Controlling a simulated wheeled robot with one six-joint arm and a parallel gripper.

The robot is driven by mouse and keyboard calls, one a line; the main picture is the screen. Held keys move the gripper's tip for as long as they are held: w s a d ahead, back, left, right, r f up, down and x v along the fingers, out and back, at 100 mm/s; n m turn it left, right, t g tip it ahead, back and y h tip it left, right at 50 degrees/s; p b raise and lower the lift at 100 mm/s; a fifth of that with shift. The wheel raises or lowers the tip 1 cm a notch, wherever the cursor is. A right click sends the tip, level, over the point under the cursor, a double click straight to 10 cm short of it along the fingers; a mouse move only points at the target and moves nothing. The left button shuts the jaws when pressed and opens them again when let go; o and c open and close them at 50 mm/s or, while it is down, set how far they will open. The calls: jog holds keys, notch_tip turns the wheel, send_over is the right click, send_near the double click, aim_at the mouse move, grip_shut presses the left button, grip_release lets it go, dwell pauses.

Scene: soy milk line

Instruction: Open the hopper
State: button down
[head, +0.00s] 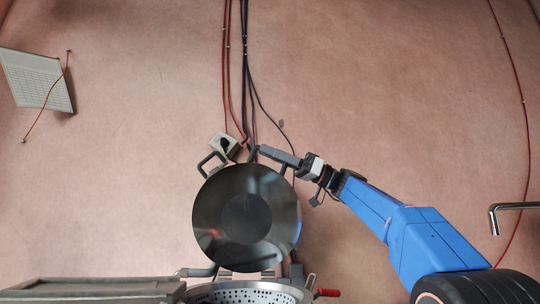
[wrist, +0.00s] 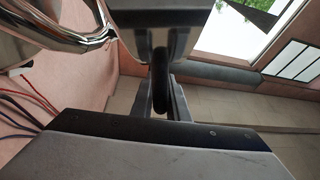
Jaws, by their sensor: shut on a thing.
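The round dark lid (head: 222,238) stands raised on edge in the head view, its face toward me, with a darker disc at its centre. Below it is the hopper's perforated steel bowl (head: 240,292), cut off by the lower picture edge. The lid's left handle (head: 203,163) is free. My gripper (head: 275,155) reaches in from the right at the lid's upper right edge, shut on the dark handle there. In the wrist view a black curved handle (wrist: 160,85) sits between my fingers (wrist: 161,103). The lid's other side is hidden.
A socket box (head: 224,144) with red and dark cables (head: 245,70) is on the wall behind the lid. A red-handled valve (head: 328,293) is right of the bowl. A metal spout (head: 510,206) is at far right. The wall above is mostly clear.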

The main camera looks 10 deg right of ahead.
jog(key=c, duration=1.8)
grip_release()
jog(key=shift+o, duration=0.2)
jog(key=v, duration=1.7)
jog(key=shift+d, duration=0.2)
jog(key=shift+f, duration=0.15)
